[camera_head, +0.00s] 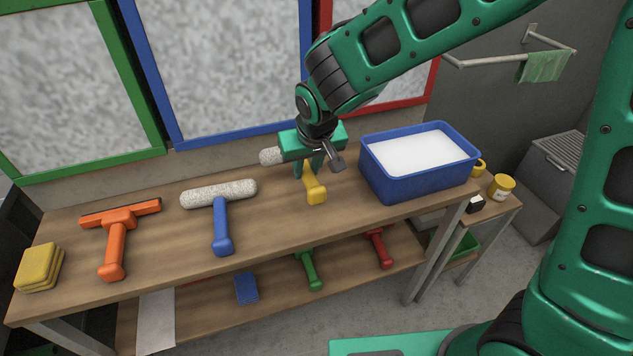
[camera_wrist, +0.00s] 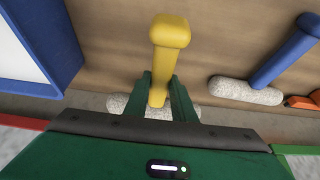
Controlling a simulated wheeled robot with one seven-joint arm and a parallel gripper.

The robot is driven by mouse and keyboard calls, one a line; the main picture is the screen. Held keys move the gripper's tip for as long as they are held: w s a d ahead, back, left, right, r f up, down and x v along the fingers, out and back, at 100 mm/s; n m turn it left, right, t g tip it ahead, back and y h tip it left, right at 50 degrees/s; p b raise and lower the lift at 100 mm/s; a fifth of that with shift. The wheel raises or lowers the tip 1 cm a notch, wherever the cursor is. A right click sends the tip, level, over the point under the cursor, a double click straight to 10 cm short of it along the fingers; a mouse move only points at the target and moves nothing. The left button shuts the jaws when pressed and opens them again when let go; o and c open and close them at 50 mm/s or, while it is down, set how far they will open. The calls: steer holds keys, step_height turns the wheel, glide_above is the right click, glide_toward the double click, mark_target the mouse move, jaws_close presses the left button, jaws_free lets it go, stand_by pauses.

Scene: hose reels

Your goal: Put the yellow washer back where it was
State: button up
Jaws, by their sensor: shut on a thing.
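The yellow washer has a yellow handle (camera_head: 315,190) and a speckled fleece head (camera_head: 271,156). It is at the back of the wooden bench top (camera_head: 150,255), left of the blue tub. My gripper (camera_head: 309,168) is above it, pointing down, and hides most of its head. In the wrist view the two green fingers (camera_wrist: 161,95) are shut on the yellow handle (camera_wrist: 169,45) near the fleece head (camera_wrist: 127,102). The handle points toward the bench's front edge. I cannot tell whether the washer touches the bench.
A blue tub (camera_head: 377,174) of white suds stands close on the right. A blue-handled washer (camera_head: 222,225), an orange squeegee (camera_head: 113,245) and yellow sponges (camera_head: 38,268) lie to the left. Framed panes stand behind. Green (camera_head: 309,270) and red (camera_head: 379,249) handled tools are on the lower shelf.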

steer(key=shift+w+d+f, duration=0.15)
steer(key=shift+d+f, duration=0.25)
steer(key=shift+d, duration=0.2)
steer(key=shift+w+d+f, duration=0.1)
steer(key=shift+d+f, duration=0.25)
steer(key=shift+d, duration=0.2)
steer(key=shift+f, duration=1.95)
steer(key=o, duration=1)
steer(key=shift+f, duration=0.15)
steer(key=v, duration=1.2)
steer(key=shift+d, duration=0.15)
